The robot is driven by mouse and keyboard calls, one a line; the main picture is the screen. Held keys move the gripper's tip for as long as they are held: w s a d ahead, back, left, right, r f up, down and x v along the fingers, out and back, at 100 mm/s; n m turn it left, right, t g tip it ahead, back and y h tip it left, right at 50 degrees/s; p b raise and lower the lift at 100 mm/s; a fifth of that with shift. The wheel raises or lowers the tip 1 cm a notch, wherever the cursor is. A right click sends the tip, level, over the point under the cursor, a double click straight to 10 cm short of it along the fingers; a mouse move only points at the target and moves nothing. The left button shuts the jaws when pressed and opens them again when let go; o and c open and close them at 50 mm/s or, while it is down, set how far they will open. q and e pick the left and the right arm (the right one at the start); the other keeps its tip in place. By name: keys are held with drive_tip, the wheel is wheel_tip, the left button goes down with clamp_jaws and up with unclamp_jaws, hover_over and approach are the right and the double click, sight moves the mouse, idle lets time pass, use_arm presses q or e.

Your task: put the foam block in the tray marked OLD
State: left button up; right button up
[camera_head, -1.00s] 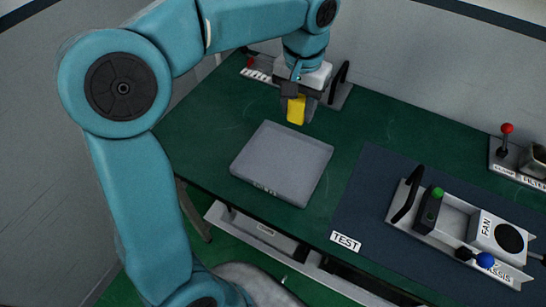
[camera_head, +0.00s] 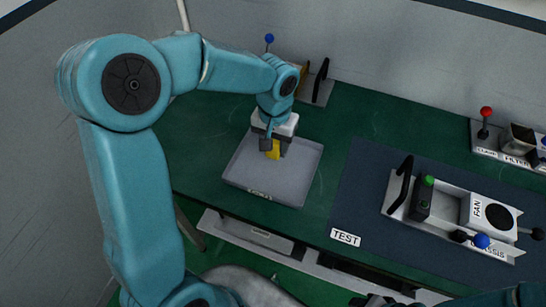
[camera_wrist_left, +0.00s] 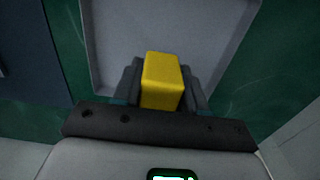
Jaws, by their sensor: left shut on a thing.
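The yellow foam block (camera_head: 273,151) is held in my left gripper (camera_head: 272,147), over the grey tray (camera_head: 293,188). The left wrist view shows the block (camera_wrist_left: 162,80) between the two dark fingers, with the tray floor (camera_wrist_left: 125,35) beyond it. I cannot tell whether the block touches the tray floor. The small label on the tray's front edge is too small to read. Part of my right arm shows at the bottom right edge, and the state of its gripper is unclear.
A dark blue mat marked TEST (camera_head: 345,238) lies right of the tray. On it stands a chassis (camera_head: 430,222) with a fan box (camera_head: 487,213), a green-topped part and black handle. A rack with a red-knobbed lever (camera_head: 486,113) stands at the back right.

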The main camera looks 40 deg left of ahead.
sight(274, 168)
use_arm(q)
wheel_tip(274, 168, down, 6)
drive_tip(key=shift+r, duration=0.2)
drive_tip(key=shift+w+a+f, duration=0.1)
drive_tip(key=shift+f, duration=0.3)
drive_tip(key=shift+f, duration=0.1)
drive_tip(key=o, duration=1)
